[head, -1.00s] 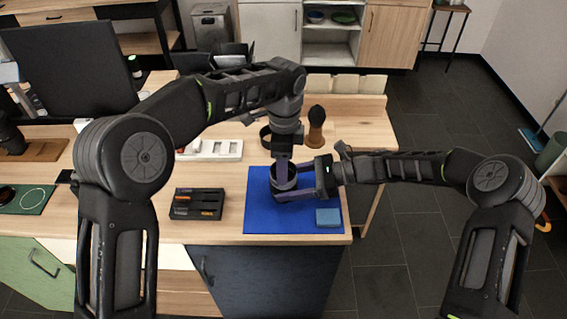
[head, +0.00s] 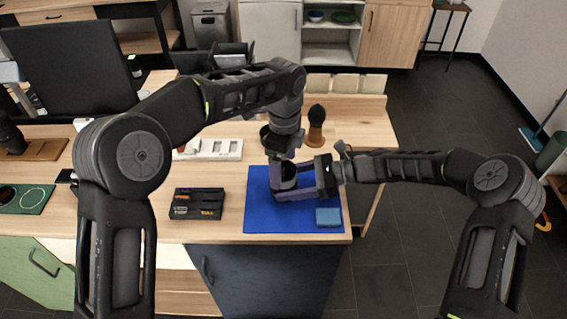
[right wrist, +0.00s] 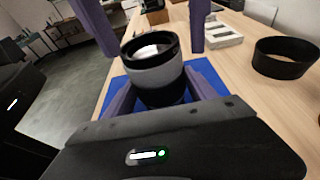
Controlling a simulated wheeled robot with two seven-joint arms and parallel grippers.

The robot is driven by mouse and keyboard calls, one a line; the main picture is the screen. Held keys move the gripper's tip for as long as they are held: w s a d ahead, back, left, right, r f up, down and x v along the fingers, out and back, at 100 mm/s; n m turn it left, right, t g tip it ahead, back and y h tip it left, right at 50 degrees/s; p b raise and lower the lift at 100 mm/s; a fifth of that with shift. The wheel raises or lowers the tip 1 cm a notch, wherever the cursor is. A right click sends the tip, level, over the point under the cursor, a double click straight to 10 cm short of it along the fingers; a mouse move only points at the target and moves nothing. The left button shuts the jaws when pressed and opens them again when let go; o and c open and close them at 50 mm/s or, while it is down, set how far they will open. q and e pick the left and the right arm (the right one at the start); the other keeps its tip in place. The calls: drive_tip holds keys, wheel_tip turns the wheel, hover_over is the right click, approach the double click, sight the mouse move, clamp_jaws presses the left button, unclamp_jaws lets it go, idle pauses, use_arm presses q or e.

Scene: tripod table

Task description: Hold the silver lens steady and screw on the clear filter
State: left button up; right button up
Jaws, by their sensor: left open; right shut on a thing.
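The silver lens (right wrist: 158,80) stands upright over the blue mat with a black rim at its top. It also shows, small and partly covered, in the head view (head: 284,180). My right gripper (head: 289,192) is shut around its lower body, a finger on each side. Glass with a bright reflection (right wrist: 150,50) shows inside the top rim. I cannot tell whether this is the clear filter or the lens's own front. My left gripper (head: 282,158) points down from above. Its fingers are apart, one on each side above the lens top in the right wrist view (right wrist: 148,28).
The blue mat (head: 262,215) carries a blue block (head: 328,217) at its front right. A black tray (head: 198,204) lies to the left. A black ring (right wrist: 286,58), a dark-topped wooden brush (head: 316,125) and a white slotted tray (head: 222,150) stand behind.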

use_arm(q)
drive_tip(key=shift+o, duration=0.4)
drive_tip(key=shift+o, duration=0.8)
drive_tip(key=shift+r, duration=0.15)
drive_tip(key=shift+r, duration=3.45)
use_arm(e)
drive_tip(key=shift+f, duration=0.1)
drive_tip(key=o, duration=1.1)
drive_tip(key=shift+c, duration=0.2)
